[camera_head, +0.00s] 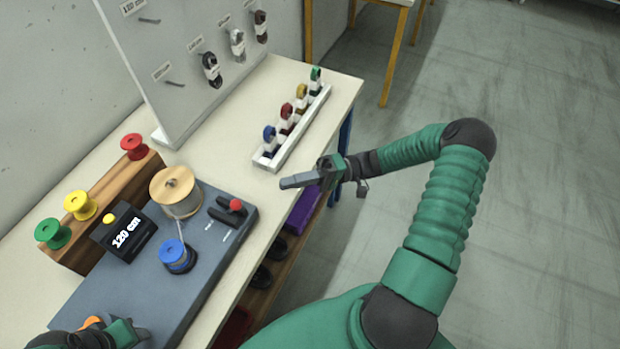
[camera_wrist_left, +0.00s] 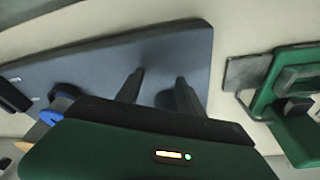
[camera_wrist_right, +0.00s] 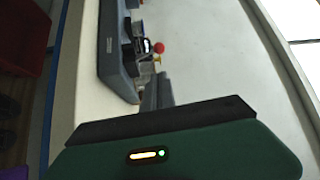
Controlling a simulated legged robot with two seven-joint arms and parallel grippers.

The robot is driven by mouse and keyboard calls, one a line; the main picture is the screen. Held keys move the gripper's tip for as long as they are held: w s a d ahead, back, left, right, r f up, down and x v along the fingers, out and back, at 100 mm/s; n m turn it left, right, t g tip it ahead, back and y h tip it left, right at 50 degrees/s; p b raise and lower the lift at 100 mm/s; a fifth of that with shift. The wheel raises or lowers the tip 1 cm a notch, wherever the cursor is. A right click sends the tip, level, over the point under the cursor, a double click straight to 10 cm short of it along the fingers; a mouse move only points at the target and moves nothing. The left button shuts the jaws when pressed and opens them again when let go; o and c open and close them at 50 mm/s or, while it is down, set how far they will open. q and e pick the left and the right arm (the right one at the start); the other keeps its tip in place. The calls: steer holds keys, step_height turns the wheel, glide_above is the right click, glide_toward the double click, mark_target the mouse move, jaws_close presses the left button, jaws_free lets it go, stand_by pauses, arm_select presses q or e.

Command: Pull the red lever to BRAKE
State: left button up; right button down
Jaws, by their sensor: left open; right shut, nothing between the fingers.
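The red lever knob (camera_head: 236,205) sits on a dark slotted block on the grey machine base (camera_head: 215,274), near its right edge. It also shows in the right wrist view (camera_wrist_right: 159,47), beyond the fingertips. Small labels beside it are too small to read surely. My right gripper (camera_head: 283,183) is shut and empty, over the table's right edge, to the right of the lever and apart from it. My left gripper (camera_wrist_left: 157,80) is open and empty by the near end of the grey base; only part of that arm shows at the bottom left of the head view.
A wooden block (camera_head: 110,205) holds red, yellow and green spools. A white rack (camera_head: 292,130) of coloured coils stands behind my right gripper. A pegboard (camera_head: 190,40) stands at the back.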

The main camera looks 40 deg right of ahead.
arm_select(q)
steer(key=shift+f+b, duration=0.3)
steer(key=shift+f, duration=0.1)
arm_select(e)
steer(key=v, duration=0.5)
steer(key=shift+d, duration=0.1)
